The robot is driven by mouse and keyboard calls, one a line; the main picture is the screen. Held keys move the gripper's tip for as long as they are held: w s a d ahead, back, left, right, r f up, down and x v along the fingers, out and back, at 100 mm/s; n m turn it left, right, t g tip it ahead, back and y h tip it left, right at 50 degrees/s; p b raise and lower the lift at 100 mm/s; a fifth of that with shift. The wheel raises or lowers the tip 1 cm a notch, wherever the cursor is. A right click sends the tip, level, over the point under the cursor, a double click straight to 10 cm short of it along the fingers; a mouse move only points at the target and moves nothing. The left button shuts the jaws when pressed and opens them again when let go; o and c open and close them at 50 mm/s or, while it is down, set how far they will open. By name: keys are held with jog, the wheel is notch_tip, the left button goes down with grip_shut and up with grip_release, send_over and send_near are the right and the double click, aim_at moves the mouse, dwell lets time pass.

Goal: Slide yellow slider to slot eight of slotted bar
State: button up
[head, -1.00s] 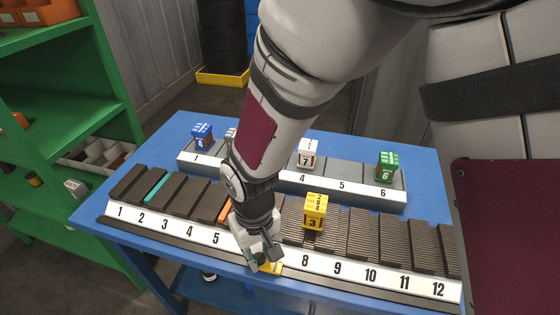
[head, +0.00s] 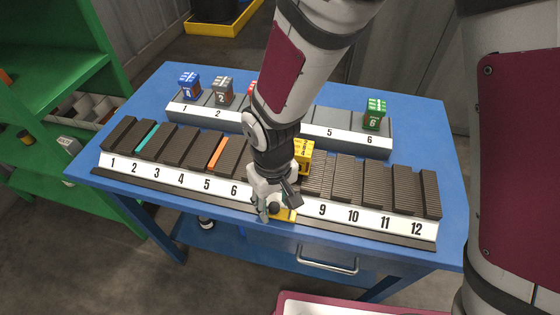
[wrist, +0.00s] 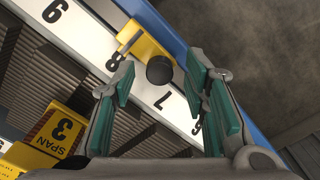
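The yellow slider (wrist: 150,42), with a black round knob (wrist: 160,70), sits on the front edge of the slotted bar (head: 170,174). In the wrist view its pointer lies beside the printed 8 (wrist: 113,63), past the 7 (wrist: 163,102). In the head view the slider (head: 284,215) is partly hidden by my gripper (head: 272,208), which also covers the 7 and 8. In the wrist view my gripper (wrist: 160,72) is open, its green-padded fingers on either side of the knob, with visible gaps.
A yellow block (head: 303,152) stands on the dark ridged slats behind my gripper. A grey numbered rack (head: 350,140) behind holds blue (head: 189,85), grey (head: 222,92) and green (head: 375,113) blocks, plus a mostly hidden red one. A green shelf (head: 50,90) stands left.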

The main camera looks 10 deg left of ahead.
aim_at(276, 205)
notch_tip(276, 205, up, 12)
dwell(0.7)
jog(key=w+d+r+m+t, duration=0.2)
jog(key=d+r+m, duration=0.2)
jog(key=d+r, duration=0.75)
jog(key=s+d+r+m+t, duration=0.1)
jog(key=s+d+r+m, duration=0.1)
jog(key=s+d, duration=0.2)
jog(key=s+d+r+m+t, duration=0.2)
jog(key=s+d, duration=0.1)
jog(key=d, duration=0.7)
jog(key=shift+s+d+r, duration=0.3)
jog(key=shift+s+r, duration=0.05)
jog(key=shift+r, duration=0.05)
jog(key=shift+a, duration=0.15)
